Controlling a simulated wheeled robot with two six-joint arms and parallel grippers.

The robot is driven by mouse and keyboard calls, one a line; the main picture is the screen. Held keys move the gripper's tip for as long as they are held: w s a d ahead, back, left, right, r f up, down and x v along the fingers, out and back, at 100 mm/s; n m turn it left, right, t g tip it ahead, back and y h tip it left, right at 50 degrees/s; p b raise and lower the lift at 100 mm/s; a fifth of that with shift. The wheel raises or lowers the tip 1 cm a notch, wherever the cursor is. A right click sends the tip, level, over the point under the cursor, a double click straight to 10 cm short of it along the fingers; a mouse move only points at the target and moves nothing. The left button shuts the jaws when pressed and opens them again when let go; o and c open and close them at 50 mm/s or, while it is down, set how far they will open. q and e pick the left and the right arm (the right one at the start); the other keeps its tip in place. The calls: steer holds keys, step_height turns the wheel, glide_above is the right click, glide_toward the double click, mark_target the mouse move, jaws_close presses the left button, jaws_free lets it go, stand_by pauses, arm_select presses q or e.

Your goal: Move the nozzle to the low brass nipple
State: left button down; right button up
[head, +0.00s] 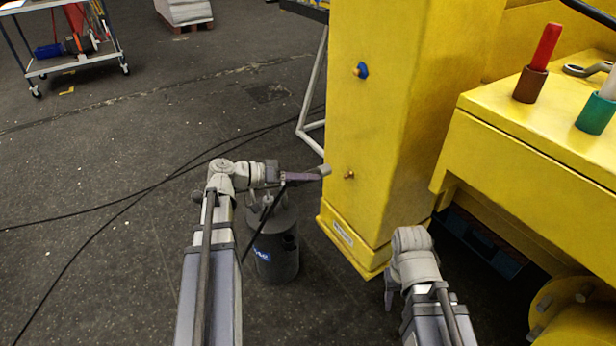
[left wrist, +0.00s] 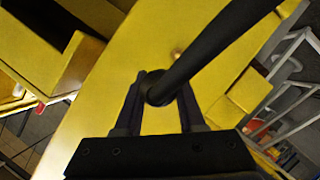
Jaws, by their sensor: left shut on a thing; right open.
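The low brass nipple (head: 349,175) sticks out of the near face of the yellow boom column. It also shows as a small brass spot in the left wrist view (left wrist: 177,53), beside the dark hose. My left gripper (head: 308,176) is left of this nipple at about its height, shut on the nozzle (head: 325,170). The nozzle's grey end points toward the column, with a small gap to the nipple in the picture. In the left wrist view the fingers (left wrist: 168,105) close around a dark round part. My right gripper (head: 389,291) is low, right of the column base, and open.
A dark grey canister (head: 276,250) stands on the floor below my left gripper, with a black hose (head: 262,220) running up. A blue-ringed fitting (head: 361,71) sits higher on the yellow column (head: 390,120). A yellow ledge (head: 530,120) holding red and green items is at right.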

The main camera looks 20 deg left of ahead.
arm_select(q)
steer(key=f+b, duration=0.1)
steer(key=f, duration=0.1)
steer(key=f+b, duration=0.1)
steer(key=f, duration=0.1)
steer(key=f+b, duration=0.1)
steer(key=shift+s+a+f+b, duration=0.15)
steer(key=shift+s+f+b, duration=0.1)
steer(key=shift+f+b, duration=0.15)
arm_select(e)
step_height(320, 180, down, 6)
steer(key=shift+r, duration=0.1)
arm_select(q)
steer(key=shift+w, duration=0.1)
steer(key=shift+w, duration=0.1)
steer(key=shift+w+d, duration=1.55)
steer(key=shift+w, duration=0.25)
steer(key=shift+w+d, duration=0.9)
steer(key=shift+w, duration=0.3)
steer(key=shift+c, duration=2.1)
jaws_free()
